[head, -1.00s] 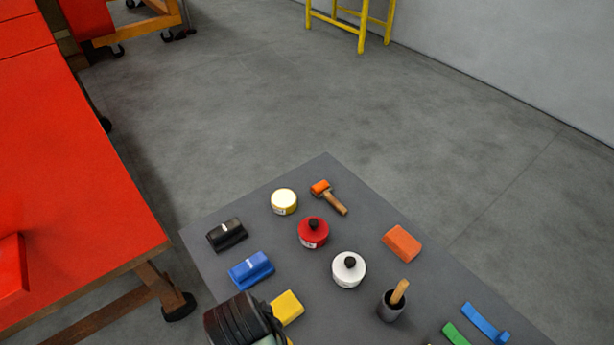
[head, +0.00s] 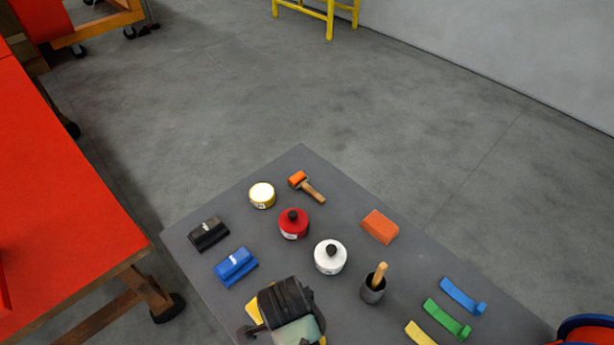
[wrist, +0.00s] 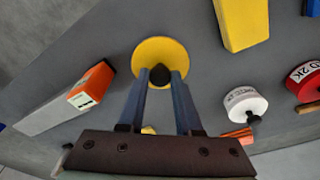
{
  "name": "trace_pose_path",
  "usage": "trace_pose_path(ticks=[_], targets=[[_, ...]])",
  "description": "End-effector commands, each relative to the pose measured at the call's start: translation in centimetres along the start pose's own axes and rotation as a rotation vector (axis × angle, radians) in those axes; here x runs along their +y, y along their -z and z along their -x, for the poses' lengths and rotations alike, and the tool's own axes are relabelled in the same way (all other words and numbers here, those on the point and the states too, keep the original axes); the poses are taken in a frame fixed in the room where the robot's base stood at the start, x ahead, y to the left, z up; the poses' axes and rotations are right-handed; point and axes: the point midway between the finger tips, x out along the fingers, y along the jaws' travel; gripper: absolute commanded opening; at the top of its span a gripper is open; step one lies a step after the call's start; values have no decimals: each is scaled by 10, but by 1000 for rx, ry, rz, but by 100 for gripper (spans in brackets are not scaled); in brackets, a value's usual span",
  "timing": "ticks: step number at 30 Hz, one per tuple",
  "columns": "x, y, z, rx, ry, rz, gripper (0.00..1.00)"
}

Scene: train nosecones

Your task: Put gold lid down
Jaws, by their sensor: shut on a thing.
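The gold lid (wrist: 160,51) shows in the wrist view as a round yellow disc with a black knob. My gripper (wrist: 159,76) is shut on the knob, one blue-grey finger on each side. The lid lies over the grey table top; I cannot tell whether it touches it. In the head view my gripper (head: 285,300) is over the near part of the table, and its fingers and the lid are hidden. A gold tin (head: 262,196) with a pale top and no knob stands at the far left of the table.
On the grey table (head: 300,165) stand a red tin (head: 293,224), a white tin (head: 330,257), an orange block (head: 380,226), a roller (head: 307,187), a dark cup (head: 373,289), and black (head: 209,234) and blue (head: 235,267) blocks. A yellow block (wrist: 243,20) is near the lid.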

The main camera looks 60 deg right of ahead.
Motion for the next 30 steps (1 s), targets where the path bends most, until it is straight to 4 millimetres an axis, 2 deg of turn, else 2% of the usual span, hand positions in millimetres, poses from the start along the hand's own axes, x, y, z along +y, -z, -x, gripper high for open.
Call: trace_pose_path(ticks=[12,23,24,29,30], targets=[[0,-6,-45,0,1,1,0],[0,-6,-49,0,2,2,0],[0,-6,-50,0,2,2,35],[0,-6,-49,0,2,2,63],[0,-6,-49,0,2,2,63]])
